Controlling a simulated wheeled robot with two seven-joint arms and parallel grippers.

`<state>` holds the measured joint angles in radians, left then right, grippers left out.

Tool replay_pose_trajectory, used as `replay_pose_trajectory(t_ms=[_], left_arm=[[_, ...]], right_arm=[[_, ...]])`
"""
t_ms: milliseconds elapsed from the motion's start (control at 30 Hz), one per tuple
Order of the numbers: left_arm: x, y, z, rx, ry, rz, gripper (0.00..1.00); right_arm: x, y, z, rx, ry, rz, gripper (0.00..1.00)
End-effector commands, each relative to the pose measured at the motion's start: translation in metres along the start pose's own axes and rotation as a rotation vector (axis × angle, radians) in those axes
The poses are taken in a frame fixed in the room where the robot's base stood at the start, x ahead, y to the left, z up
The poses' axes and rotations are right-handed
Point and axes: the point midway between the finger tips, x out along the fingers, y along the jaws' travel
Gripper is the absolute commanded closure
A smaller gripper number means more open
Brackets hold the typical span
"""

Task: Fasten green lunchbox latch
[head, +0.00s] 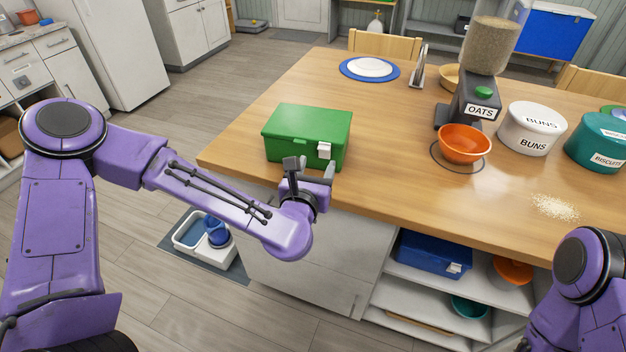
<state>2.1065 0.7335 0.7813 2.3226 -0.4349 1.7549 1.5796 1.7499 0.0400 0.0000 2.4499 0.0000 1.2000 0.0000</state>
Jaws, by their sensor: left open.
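The green lunchbox (308,125) sits on the wooden table near its left front corner, lid down. Its white latch (323,150) is on the front face, right of the middle; I cannot tell from here whether it is fastened. My left gripper (308,165) is open, just in front of the lunchbox's front face and a little below and left of the latch. It overlaps the lower front of the box in the picture, and I cannot tell whether it touches. My right arm shows at the lower right, but its gripper is out of view.
An orange bowl (464,144) stands below the oats dispenser (474,98). A white buns tin (530,128) and a teal biscuits tin (598,142) are to the right. Spilled oats (554,207) lie near the front edge. The table (390,185) is clear right of the lunchbox.

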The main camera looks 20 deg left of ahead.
Motion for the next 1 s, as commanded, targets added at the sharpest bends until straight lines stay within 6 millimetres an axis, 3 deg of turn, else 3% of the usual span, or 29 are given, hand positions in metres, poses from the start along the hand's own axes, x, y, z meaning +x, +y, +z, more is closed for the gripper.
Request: replay_pose_trajectory(t_ms=[100, 233, 767, 833, 900, 967, 1000], left_arm=[[-0.025, -0.001, -0.003, 0.000, -0.002, -0.003, 0.43], [-0.040, 0.000, -0.001, 0.000, -0.001, 0.000, 0.43], [-0.043, 0.000, 0.000, 0.020, 0.001, -0.001, 0.43], [-0.043, -0.003, 0.000, 0.116, 0.001, -0.016, 0.43], [-0.043, -0.010, -0.006, 0.332, 0.018, -0.060, 0.43], [-0.044, -0.013, -0.034, 0.632, 0.071, -0.124, 0.43], [-0.049, -0.015, -0.070, 0.881, 0.131, -0.201, 0.43]], right_arm=[[0.011, -0.001, 0.004, 0.000, 0.000, 0.000, 0.67], [0.013, -0.001, 0.005, 0.000, 0.000, 0.000, 0.67], [0.013, -0.001, 0.005, 0.000, 0.000, 0.000, 0.67], [0.013, -0.001, 0.005, 0.000, 0.000, 0.000, 0.67], [0.013, -0.001, 0.005, 0.000, 0.000, 0.000, 0.67], [0.013, -0.001, 0.005, 0.000, 0.000, 0.000, 0.67], [0.013, -0.001, 0.005, 0.000, 0.000, 0.000, 0.67]])
